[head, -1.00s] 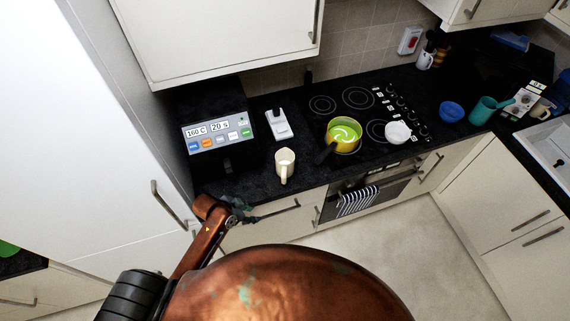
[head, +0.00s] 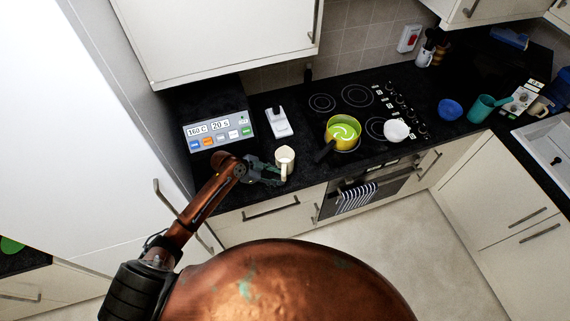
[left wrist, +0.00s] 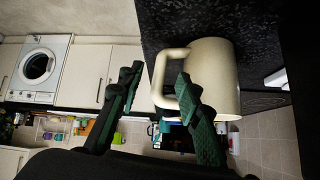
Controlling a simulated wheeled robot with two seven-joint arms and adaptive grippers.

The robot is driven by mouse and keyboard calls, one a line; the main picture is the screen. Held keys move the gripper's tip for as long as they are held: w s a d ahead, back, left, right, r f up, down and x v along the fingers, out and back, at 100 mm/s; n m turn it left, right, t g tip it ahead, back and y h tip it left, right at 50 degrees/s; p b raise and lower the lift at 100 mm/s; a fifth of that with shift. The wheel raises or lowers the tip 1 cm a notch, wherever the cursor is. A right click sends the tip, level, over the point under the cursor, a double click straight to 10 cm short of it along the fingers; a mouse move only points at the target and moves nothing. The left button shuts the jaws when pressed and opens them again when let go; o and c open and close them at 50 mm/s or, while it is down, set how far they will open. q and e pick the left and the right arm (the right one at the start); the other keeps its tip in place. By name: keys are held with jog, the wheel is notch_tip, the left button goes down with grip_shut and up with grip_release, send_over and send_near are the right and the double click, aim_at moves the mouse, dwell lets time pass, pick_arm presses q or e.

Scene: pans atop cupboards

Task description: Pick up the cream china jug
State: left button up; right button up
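The cream china jug (head: 285,158) stands upright on the black worktop (head: 240,190), close to its front edge, with its handle toward me. My left gripper (head: 268,172) is just left of it at about worktop height. In the left wrist view, the jug (left wrist: 214,75) fills the right side with its handle pointing left. My left gripper (left wrist: 157,76) is open there, its two green-padded fingers well apart. The right-hand finger overlaps the handle loop; I cannot tell whether it touches or enters it. The other finger is clear to the left. My right gripper is out of view.
A white device (head: 278,122) stands behind the jug, and a black appliance with a lit panel (head: 218,132) is to the left. A yellow-green pan (head: 342,132) sits on the hob to the right, its dark handle toward the jug. A white wall cupboard (head: 220,35) hangs above.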

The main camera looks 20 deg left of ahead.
aim_at(284, 178)
pick_arm(q)
jog(key=shift+p+x, duration=0.65)
jog(key=shift+x, duration=1.6)
jog(key=shift+a+f, duration=0.15)
jog(key=shift+c, duration=0.5)
grip_shut()
